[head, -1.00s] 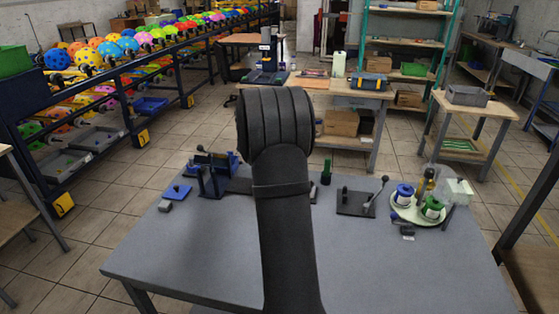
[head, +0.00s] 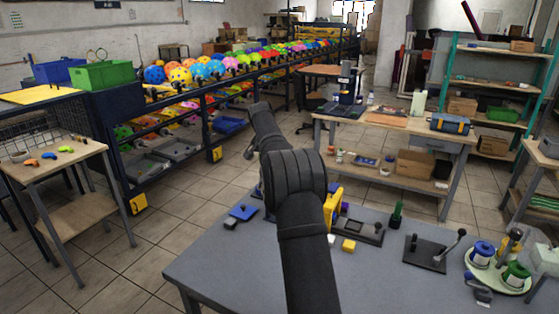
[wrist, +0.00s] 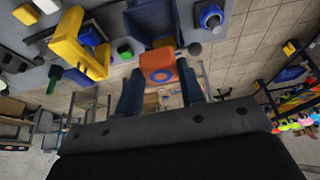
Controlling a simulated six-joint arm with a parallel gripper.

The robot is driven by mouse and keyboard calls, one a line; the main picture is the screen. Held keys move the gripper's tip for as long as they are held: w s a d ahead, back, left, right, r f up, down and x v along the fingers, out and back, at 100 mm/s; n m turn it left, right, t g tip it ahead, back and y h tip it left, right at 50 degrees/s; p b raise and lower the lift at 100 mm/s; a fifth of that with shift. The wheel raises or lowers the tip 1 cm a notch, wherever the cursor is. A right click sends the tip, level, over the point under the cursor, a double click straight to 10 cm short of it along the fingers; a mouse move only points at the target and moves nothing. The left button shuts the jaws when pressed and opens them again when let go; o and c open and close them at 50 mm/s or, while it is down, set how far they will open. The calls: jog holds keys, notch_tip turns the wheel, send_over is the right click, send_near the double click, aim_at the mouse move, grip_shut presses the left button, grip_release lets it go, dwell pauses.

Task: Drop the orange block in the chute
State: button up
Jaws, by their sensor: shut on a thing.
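In the wrist view an orange block (wrist: 158,66) with a blue ring on its face sits between the two blue fingers of my gripper (wrist: 161,82). The fingers are shut on it. The block is held above the scene, with tiled floor and the table edge beyond it. I cannot identify a chute for certain in either view.
The grey table (head: 235,275) carries a yellow frame (head: 333,205), a yellow block (head: 348,245), a blue fixture (head: 242,213), a dark lever plate (head: 425,252) and a round spool tray (head: 497,275). A wooden side table (head: 60,170) stands left.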

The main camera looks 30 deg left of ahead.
jog(key=shift+f, duration=3.15)
jog(key=o, duration=0.9)
jog(key=shift+r, duration=0.1)
jog(key=shift+s+r, duration=0.1)
jog(key=shift+r, duration=0.3)
jog(key=shift+o, duration=0.4)
jog(key=v, duration=1.6)
jog(key=shift+s+r, duration=0.15)
jog(key=shift+r, duration=0.05)
jog(key=shift+f, duration=0.1)
